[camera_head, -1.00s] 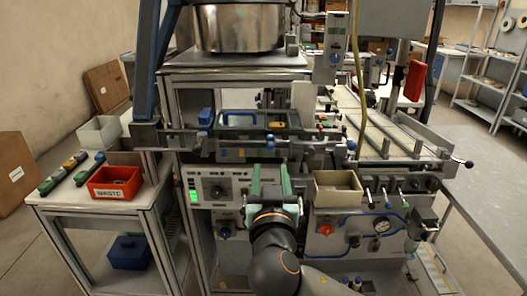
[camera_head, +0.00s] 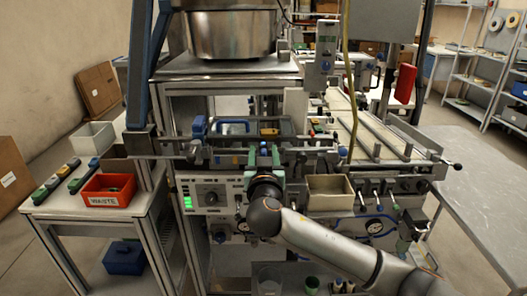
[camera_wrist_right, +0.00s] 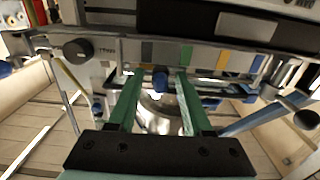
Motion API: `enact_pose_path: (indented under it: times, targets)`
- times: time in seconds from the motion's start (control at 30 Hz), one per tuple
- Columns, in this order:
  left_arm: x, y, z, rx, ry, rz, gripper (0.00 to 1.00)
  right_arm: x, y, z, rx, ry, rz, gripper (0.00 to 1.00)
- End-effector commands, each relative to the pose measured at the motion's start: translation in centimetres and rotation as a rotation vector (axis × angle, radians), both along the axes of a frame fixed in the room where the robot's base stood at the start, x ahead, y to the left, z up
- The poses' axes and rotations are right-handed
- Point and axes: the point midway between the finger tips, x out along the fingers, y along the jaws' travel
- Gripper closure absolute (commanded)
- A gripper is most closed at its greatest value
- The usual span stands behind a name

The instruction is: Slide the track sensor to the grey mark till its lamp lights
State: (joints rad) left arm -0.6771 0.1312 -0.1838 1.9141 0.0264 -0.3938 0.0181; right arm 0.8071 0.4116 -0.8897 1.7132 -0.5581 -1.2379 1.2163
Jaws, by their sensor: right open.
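My right gripper (camera_head: 263,156) is in front of the machine's track, with green fingers. In the right wrist view the gripper (camera_wrist_right: 158,84) is open, one finger on each side of a small blue knob (camera_wrist_right: 160,79), which looks like the track sensor's; I cannot tell whether the fingers touch it. I cannot pick out the grey mark or a lit lamp with certainty. My left gripper is out of view.
A beige bin (camera_head: 330,190) sits just right of my right gripper. A panel with a lit green display (camera_head: 187,202) is to its left. The red waste bin (camera_head: 108,190) stands on the left side table. A large steel bowl (camera_head: 229,32) is above.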

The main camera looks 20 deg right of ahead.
Motion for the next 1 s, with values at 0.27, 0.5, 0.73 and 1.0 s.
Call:
enact_pose_path:
  times: [0.27,0.5,0.73,1.0]
  targets:
    - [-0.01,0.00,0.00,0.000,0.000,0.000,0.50,0.09,-0.02,-0.01,0.000,0.000,0.000,0.51]
    - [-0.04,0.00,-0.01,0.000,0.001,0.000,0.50,0.07,-0.02,0.00,0.000,0.000,0.000,0.78]
    - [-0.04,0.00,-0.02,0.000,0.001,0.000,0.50,0.06,-0.01,-0.01,0.000,0.000,0.000,1.00]
    - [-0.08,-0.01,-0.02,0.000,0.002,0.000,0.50,0.05,0.01,-0.01,0.000,0.000,0.000,1.00]
